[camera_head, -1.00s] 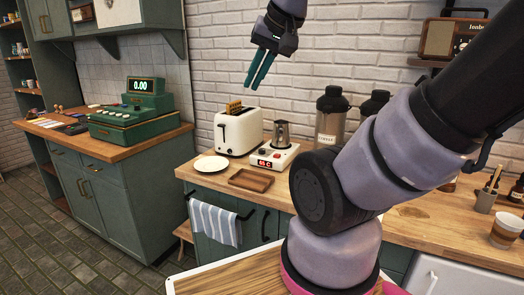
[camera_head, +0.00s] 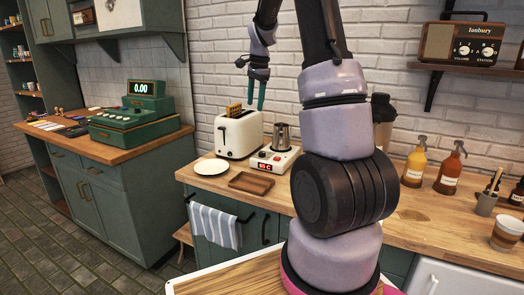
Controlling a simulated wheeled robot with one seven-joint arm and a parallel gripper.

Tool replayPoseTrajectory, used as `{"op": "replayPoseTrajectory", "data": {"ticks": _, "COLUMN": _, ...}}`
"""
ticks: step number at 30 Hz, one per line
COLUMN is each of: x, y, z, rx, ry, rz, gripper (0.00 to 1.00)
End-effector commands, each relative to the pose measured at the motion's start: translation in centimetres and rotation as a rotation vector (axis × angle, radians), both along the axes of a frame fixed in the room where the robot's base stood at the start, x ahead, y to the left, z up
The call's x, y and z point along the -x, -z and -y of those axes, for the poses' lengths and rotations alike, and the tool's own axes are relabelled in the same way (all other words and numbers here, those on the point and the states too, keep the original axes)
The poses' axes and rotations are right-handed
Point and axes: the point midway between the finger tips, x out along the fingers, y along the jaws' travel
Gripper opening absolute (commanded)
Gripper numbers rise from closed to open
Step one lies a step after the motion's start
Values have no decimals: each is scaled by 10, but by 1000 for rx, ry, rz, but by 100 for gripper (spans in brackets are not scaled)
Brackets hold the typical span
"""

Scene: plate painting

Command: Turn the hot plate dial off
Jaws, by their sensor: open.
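The hot plate (camera_head: 283,163) is a small white unit on the wooden counter, right of the toaster. Its front has a lit red display (camera_head: 265,167) and small red controls; the dial (camera_head: 278,154) is too small to make out clearly. A metal moka pot (camera_head: 281,136) stands on top of it. My gripper (camera_head: 257,106) hangs in the air with its teal fingers pointing down, above and left of the hot plate in the picture, overlapping the toaster's right end. The fingers are apart and hold nothing.
A white toaster (camera_head: 238,134) with toast stands left of the hot plate. A white plate (camera_head: 211,167) and a wooden tray (camera_head: 252,182) lie in front. My arm hides part of the counter to the right, where bottles (camera_head: 449,171) stand.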

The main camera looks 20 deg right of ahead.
Motion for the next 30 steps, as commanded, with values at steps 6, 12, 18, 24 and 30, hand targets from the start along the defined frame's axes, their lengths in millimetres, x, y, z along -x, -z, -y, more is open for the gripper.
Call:
{"op": "replayPoseTrajectory", "data": {"ticks": 6, "x": -46, "y": 81, "z": 40, "rx": 15, "ry": 206, "rz": -120, "gripper": 69}}
{"op": "replayPoseTrajectory", "data": {"ticks": 12, "x": -60, "y": 115, "z": 54, "rx": 27, "ry": 288, "rz": -162, "gripper": 69}}
{"op": "replayPoseTrajectory", "data": {"ticks": 18, "x": -61, "y": 135, "z": 56, "rx": 28, "ry": 297, "rz": -168, "gripper": 69}}
{"op": "replayPoseTrajectory", "data": {"ticks": 24, "x": -60, "y": 173, "z": 55, "rx": 26, "ry": 297, "rz": -169, "gripper": 69}}
{"op": "replayPoseTrajectory", "data": {"ticks": 30, "x": -60, "y": 206, "z": 55, "rx": 27, "ry": 296, "rz": -168, "gripper": 69}}
